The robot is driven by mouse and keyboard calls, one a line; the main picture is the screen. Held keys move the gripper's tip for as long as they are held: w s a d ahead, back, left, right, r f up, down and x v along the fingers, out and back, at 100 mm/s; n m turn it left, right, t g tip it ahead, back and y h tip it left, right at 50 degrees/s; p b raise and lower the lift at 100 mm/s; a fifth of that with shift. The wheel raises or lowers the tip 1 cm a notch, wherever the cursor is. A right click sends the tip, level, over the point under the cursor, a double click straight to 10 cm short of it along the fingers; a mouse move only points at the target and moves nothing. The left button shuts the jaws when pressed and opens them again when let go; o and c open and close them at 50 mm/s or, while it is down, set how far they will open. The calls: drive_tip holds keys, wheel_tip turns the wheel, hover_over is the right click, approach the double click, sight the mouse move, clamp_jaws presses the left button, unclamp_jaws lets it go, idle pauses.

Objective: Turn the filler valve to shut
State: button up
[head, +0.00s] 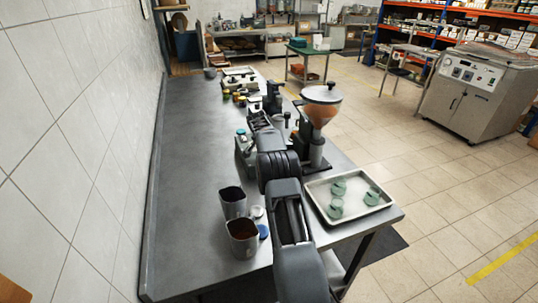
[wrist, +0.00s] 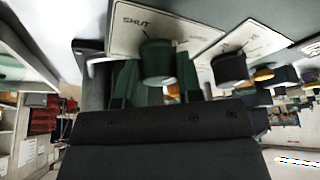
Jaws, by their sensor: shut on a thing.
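In the wrist view a dark green knob (wrist: 158,60) stands in front of a pale plate (wrist: 120,38) with the word SHUT at its upper left. The two fingers of my gripper (wrist: 157,76) are closed on this knob, one on each side. The knob's exact turn is hard to read, as the fingers and wrist hide its lower part. In the head view my arm reaches along the bench, and the gripper and knob cannot be made out clearly. A filler with an orange-brown hopper (head: 319,108) stands right of my arm.
A second dark knob (wrist: 230,66) sits close right of the fingers. On the bench (head: 190,150) are a metal tray (head: 382,205) with several green pieces, two dark containers (head: 243,236) and small caps. The bench's left strip, along the tiled wall, is clear.

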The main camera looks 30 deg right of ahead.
drive_tip(key=n+t, duration=0.1)
drive_tip(key=n, duration=0.2)
drive_tip(key=shift+n+y+b, duration=0.4)
drive_tip(key=n+t, duration=0.1)
drive_tip(key=n, duration=0.1)
drive_tip(key=shift+n+y, duration=0.3)
drive_tip(key=shift+y, duration=0.1)
drive_tip(key=n+y, duration=0.1)
drive_tip(key=n, duration=0.2)
drive_tip(key=n+t+y, duration=0.1)
drive_tip(key=n, duration=0.2)
drive_tip(key=shift+n, duration=0.3)
drive_tip(key=shift+r+n+y, duration=0.1)
drive_tip(key=shift+n+y, duration=0.2)
drive_tip(key=o, duration=0.9)
drive_tip(key=b+v, duration=0.1)
drive_tip(key=v, duration=1.2)
drive_tip(key=shift+s+r, duration=0.15)
drive_tip(key=shift+r, duration=0.1)
